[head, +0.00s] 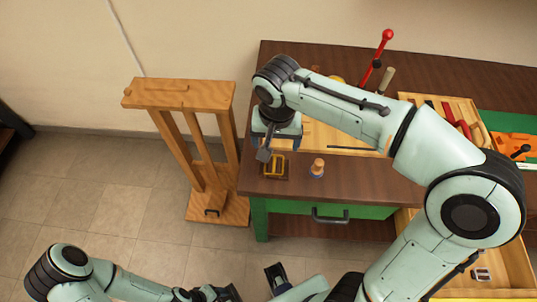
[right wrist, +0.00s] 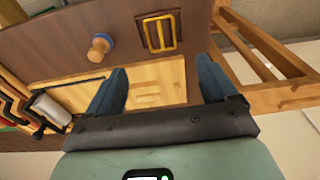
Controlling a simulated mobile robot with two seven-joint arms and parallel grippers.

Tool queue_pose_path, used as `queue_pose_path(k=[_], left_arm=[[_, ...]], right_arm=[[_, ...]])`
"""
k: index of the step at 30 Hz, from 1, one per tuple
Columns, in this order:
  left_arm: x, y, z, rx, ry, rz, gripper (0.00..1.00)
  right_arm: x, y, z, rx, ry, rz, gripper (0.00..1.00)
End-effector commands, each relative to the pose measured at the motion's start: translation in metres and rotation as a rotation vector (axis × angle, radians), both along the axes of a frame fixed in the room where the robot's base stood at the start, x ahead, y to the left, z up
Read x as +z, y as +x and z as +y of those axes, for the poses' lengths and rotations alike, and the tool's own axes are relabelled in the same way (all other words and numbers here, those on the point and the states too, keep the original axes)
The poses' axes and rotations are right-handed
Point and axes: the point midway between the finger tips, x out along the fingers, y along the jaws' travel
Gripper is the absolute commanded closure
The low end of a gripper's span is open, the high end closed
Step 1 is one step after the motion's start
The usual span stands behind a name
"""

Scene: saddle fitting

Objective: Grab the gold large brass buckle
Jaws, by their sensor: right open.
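The gold brass buckle (head: 274,167) is a rectangular frame lying on a dark pad near the left front corner of the workbench. It also shows in the right wrist view (right wrist: 161,33), beyond the fingertips. My right gripper (head: 277,148) is above and slightly behind the buckle in the head view. In the right wrist view its two blue fingers (right wrist: 162,73) are apart, with nothing between them. My left gripper (head: 222,293) is low at the bottom edge of the head view, partly cut off, away from the bench. Its jaw opening is unclear.
A wooden peg-like piece with a blue base (head: 317,168) stands right of the buckle. A wooden stand (head: 180,95) is left of the bench (head: 385,185). A wooden tray with red-handled tools (head: 445,104) lies farther right. An open drawer (head: 515,262) is at lower right.

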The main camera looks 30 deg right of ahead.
Motion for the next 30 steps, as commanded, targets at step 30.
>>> queue_pose_path(k=[30], left_arm=[[-0.015, -0.006, 0.0, 0.0, 0.0, 0.007, 0.35]], right_arm=[[-0.122, 0.015, -0.003, 0.001, 0.0, 0.002, 0.15]])
